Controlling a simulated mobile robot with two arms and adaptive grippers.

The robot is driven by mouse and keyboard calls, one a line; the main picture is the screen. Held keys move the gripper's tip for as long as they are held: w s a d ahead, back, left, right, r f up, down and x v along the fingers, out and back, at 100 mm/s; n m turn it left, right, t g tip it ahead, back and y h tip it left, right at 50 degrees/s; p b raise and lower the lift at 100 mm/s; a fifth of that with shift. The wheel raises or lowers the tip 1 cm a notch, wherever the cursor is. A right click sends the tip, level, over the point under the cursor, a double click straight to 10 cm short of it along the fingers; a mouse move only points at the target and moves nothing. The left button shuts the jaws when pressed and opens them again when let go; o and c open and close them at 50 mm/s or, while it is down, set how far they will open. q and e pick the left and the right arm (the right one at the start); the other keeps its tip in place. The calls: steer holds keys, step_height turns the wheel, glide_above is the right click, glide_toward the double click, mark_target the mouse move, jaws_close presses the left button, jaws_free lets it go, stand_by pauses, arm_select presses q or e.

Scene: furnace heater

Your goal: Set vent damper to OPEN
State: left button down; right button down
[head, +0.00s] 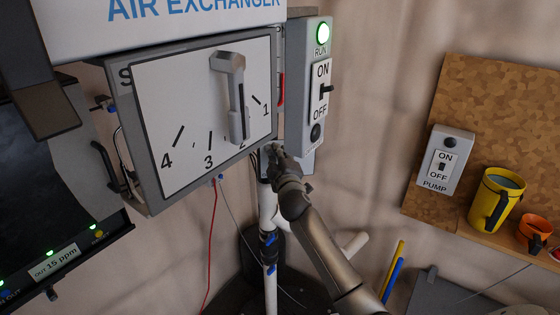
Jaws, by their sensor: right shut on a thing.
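My right gripper (272,152) is at the lower right corner of the dial panel, at the top of the white vertical pipe (268,210). It is shut on a small part there, which its fingers mostly hide; this seems to be the vent damper's handle. The damper's markings and its position cannot be read in this view. My left gripper is not in view.
The AIR EXCHANGER dial panel (160,90) with a grey lever (228,63) stands just above left of my right gripper. A RUN switch box (303,70) with a lit green lamp is above right. A PUMP switch (446,160) and yellow mug (497,198) are farther right.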

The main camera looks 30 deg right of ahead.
steer(key=m+b, duration=0.2)
steer(key=f+m, duration=0.1)
steer(key=m, duration=0.1)
steer(key=shift+w+a+f+b, duration=0.1)
steer(key=shift+w+a+b, duration=0.05)
steer(key=shift+a+b, duration=0.25)
steer(key=shift+w+a+f+m+h+b, duration=0.25)
steer(key=shift+m+b, duration=0.45)
steer(key=shift+m, duration=0.85)
steer(key=shift+w+a+r+m+y+b, duration=0.15)
steer(key=shift+a+m+b, duration=0.2)
steer(key=shift+m+b, duration=0.8)
steer(key=shift+w+a+f+m+h+b, duration=0.1)
steer(key=shift+a+m+h+b, duration=0.15)
steer(key=shift+m, duration=1.65)
steer(key=shift+r, duration=0.1)
steer(key=c, duration=1.4)
jaws_free()
steer(key=shift+c, duration=0.2)
